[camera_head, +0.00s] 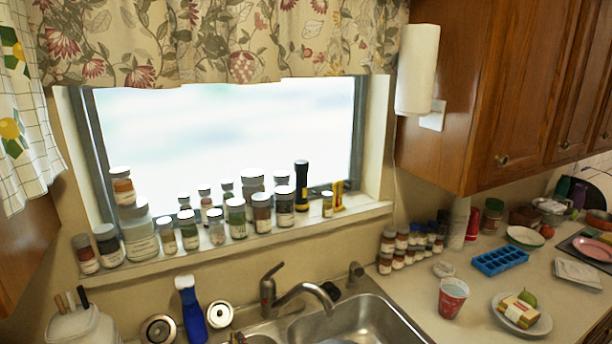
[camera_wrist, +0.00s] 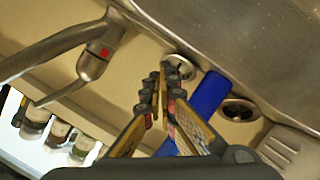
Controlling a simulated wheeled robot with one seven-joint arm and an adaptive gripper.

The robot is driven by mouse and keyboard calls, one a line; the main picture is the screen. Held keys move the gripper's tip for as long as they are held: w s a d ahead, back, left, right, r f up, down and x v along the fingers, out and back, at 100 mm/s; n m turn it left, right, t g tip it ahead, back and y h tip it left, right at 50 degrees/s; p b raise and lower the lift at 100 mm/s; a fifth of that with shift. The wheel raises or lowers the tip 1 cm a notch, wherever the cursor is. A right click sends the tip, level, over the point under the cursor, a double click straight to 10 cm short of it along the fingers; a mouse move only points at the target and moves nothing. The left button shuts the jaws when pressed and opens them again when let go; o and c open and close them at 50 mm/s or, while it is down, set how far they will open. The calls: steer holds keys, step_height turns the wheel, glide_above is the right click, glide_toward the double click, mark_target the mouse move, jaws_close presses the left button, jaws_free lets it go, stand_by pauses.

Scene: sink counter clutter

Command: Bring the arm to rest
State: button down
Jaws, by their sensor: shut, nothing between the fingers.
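My gripper (camera_wrist: 163,82) shows in the wrist view, its two fingers reaching up from the bottom edge with the tips close together. It is shut and holds nothing. It is over the strip behind the sink, in front of the blue bottle (camera_wrist: 208,97) in the picture; whether it touches the bottle I cannot tell. The faucet (camera_wrist: 97,55) is to its left in that view. In the head view I cannot make out my gripper clearly.
The head view shows the faucet (camera_head: 268,290), blue bottle (camera_head: 191,310) and sink (camera_head: 365,322) below a sill (camera_head: 300,237) crowded with jars. On the right counter are a red cup (camera_head: 452,298), a blue ice tray (camera_head: 499,261) and a plate (camera_head: 540,326). Wooden cabinets (camera_head: 500,100) hang above.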

steer(key=s+f+m+g, duration=0.1)
steer(key=s+f+g, duration=0.2)
steer(key=s+g, duration=0.3)
steer(key=s+d+r+m+g, duration=0.3)
steer(key=s+d, duration=0.6)
steer(key=s, duration=0.1)
steer(key=s+d+r+m+h, duration=0.1)
steer(key=s+d+r+m, duration=0.1)
steer(key=s+d+r, duration=0.3)
steer(key=s+d+r+m+h, duration=0.1)
steer(key=s+d+r, duration=0.4)
steer(key=d, duration=0.9)
steer(key=s+d+r+m+h, duration=0.2)
steer(key=s+d+r, duration=0.3)
steer(key=d+r, duration=0.4)
steer(key=shift+s+d+r+m+t, duration=0.3)
steer(key=shift+d+r+m, duration=0.15)
steer(key=shift+m, duration=0.45)
